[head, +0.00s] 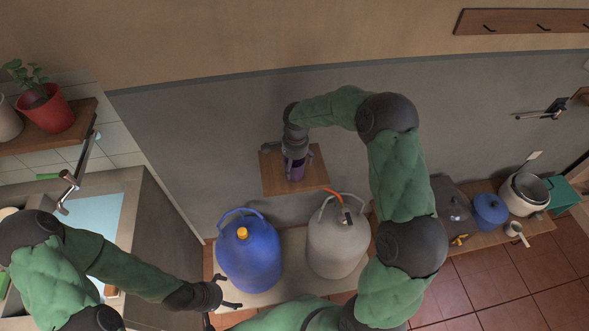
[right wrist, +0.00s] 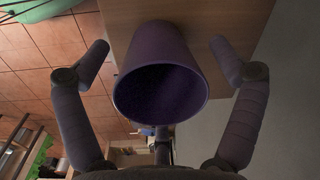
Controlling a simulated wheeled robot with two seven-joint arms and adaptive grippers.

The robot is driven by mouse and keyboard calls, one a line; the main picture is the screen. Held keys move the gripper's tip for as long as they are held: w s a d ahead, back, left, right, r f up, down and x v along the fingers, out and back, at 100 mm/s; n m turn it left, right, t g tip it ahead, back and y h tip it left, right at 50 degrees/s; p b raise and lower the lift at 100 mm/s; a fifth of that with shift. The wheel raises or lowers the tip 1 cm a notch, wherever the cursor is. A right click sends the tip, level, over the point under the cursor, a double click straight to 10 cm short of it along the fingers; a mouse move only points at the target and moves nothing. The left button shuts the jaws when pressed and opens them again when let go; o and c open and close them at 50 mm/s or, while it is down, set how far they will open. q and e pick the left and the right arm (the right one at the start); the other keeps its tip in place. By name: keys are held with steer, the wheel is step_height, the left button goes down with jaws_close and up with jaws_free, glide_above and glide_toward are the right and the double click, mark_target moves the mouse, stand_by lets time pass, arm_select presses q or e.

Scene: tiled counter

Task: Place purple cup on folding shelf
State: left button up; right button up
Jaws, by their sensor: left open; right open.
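The purple cup (head: 294,168) stands on the folding shelf (head: 290,187), a small wooden board on the grey wall in the head view. In the right wrist view the purple cup (right wrist: 160,80) shows its open mouth between the fingers, with the wooden shelf (right wrist: 215,22) behind it. My right gripper (head: 296,160) is open around the cup, with a finger on each side and visible gaps between fingers and cup in the right wrist view (right wrist: 157,52). My left gripper (head: 223,306) is open and empty at the lower left, near the blue gas bottle.
A blue gas bottle (head: 249,252) and a grey gas bottle (head: 338,238) with an orange hose stand below the shelf. A low bench with pots (head: 490,210) is at the right. A sink (head: 92,218) and a plant shelf (head: 45,130) are at the left.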

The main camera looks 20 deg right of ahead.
steer(key=shift+c, duration=0.3)
steer(key=c, duration=1.2)
steer(key=shift+r, duration=0.1)
steer(key=shift+r, duration=0.4)
steer(key=s+a+r+p, duration=0.2)
steer(key=s+a+r, duration=0.4)
steer(key=s+r, duration=0.6)
steer(key=shift+s+p, duration=0.3)
steer(key=shift+p, duration=0.1)
steer(key=shift+a, duration=0.1)
